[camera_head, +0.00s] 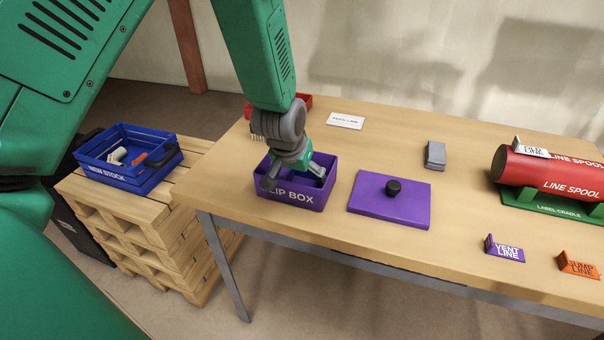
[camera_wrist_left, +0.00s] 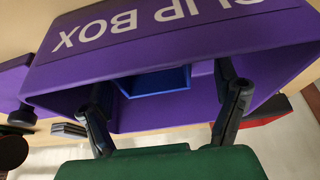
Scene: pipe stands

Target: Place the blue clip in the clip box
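The purple clip box (camera_head: 291,199) stands open near the left end of the table; its lettered wall (camera_wrist_left: 160,45) fills much of the left wrist view. My left gripper (camera_head: 293,178) points down into the box's mouth. In the left wrist view its two dark fingers (camera_wrist_left: 165,95) are spread wide apart. A blue piece, apparently the blue clip (camera_wrist_left: 155,81), shows inside the box between the fingers, with a gap to the right finger. Its lower part is hidden, and contact with the left finger cannot be told. My right gripper is not in view.
A purple lid (camera_head: 390,205) with a black knob lies right of the box. A red box (camera_head: 306,101) stands behind my left arm. A blue crate (camera_head: 130,158) sits on a pallet at left. A red spool (camera_head: 545,173) and small labels are at right.

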